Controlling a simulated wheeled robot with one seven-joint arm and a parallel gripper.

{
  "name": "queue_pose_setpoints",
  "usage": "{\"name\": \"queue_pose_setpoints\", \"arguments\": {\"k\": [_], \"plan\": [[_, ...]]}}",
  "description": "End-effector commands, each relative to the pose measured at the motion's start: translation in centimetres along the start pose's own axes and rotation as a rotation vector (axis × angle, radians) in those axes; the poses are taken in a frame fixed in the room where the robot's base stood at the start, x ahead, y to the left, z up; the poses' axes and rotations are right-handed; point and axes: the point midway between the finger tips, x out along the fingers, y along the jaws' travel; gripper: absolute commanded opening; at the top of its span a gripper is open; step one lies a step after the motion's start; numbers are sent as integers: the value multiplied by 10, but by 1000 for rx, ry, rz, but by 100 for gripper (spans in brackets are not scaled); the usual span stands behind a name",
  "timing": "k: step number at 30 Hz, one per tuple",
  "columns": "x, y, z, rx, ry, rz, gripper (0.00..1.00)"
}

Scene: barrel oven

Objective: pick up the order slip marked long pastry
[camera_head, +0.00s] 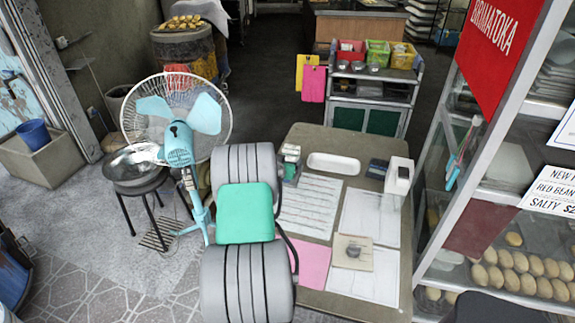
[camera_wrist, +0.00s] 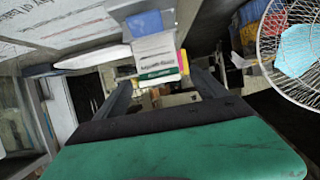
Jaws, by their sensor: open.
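Several paper sheets lie on the table (camera_head: 306,138) in the head view. A small tan slip (camera_head: 353,252) with a dark mark or small object on it overlaps white sheets (camera_head: 365,283), beside a pink sheet (camera_head: 311,265). I cannot read any of the markings, so I cannot tell which is the long pastry slip. In the wrist view my gripper (camera_wrist: 163,88) is open, with its two fingers apart and nothing held between them. My arm hides part of the table's left side in the head view.
A white tray (camera_head: 334,163), a white device (camera_head: 398,176) and small boxes (camera_head: 290,160) stand at the table's back. A blue fan (camera_head: 177,130) stands left. A glass display case (camera_head: 480,190) borders the right. A cart (camera_head: 372,95) stands behind the table.

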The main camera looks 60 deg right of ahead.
Motion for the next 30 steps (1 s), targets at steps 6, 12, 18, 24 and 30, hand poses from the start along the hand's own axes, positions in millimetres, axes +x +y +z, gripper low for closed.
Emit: {"name": "queue_pose_setpoints", "arguments": {"k": [6,12,18,24,30], "plan": [[0,0,0,0,-1,0,70],[0,0,0,0,-1,0,53],[0,0,0,0,-1,0,37],[0,0,0,0,-1,0,20],[0,0,0,0,-1,0,18]]}}
